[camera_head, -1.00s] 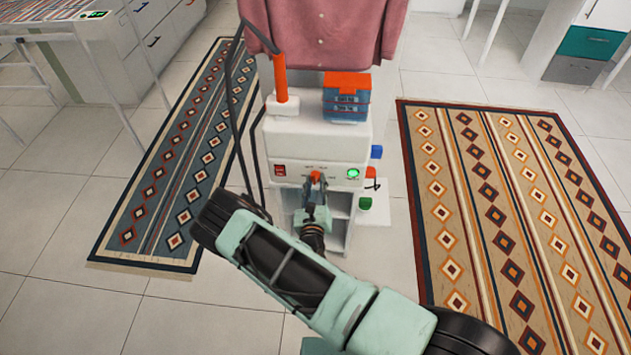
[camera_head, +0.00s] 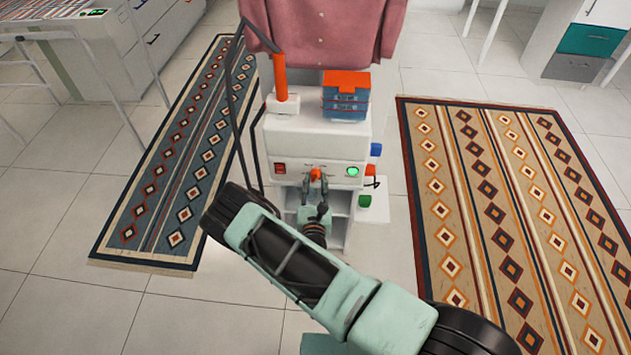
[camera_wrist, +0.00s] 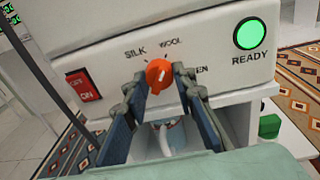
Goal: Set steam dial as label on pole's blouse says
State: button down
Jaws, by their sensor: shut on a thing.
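The orange steam dial (camera_wrist: 158,73) sits on the front of the white steamer unit (camera_head: 318,142). The words SILK and WOOL are printed above it, and a word ending in EN is at its right. A pale mark shows on the dial; its exact direction is hard to tell. My gripper (camera_wrist: 160,86) has its fingertips on either side of the dial and is shut on it. In the head view, my gripper (camera_head: 316,184) reaches the panel from the front. The pink blouse (camera_head: 322,30) hangs above; only its lower part shows, and no label is readable.
A red switch (camera_wrist: 84,85) is left of the dial; a lit green READY light (camera_wrist: 250,33) is at its right. A blue box with an orange lid (camera_head: 346,98) and an orange handle (camera_head: 280,78) are on top. Patterned rugs (camera_head: 515,220) lie on both sides.

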jog(key=shift+r, duration=0.15)
jog(key=c, duration=1.6)
grip_release()
jog(key=s, duration=1.2)
jog(key=shift+d+r, duration=0.15)
jog(key=shift+r, duration=0.1)
jog(key=shift+w, duration=0.1)
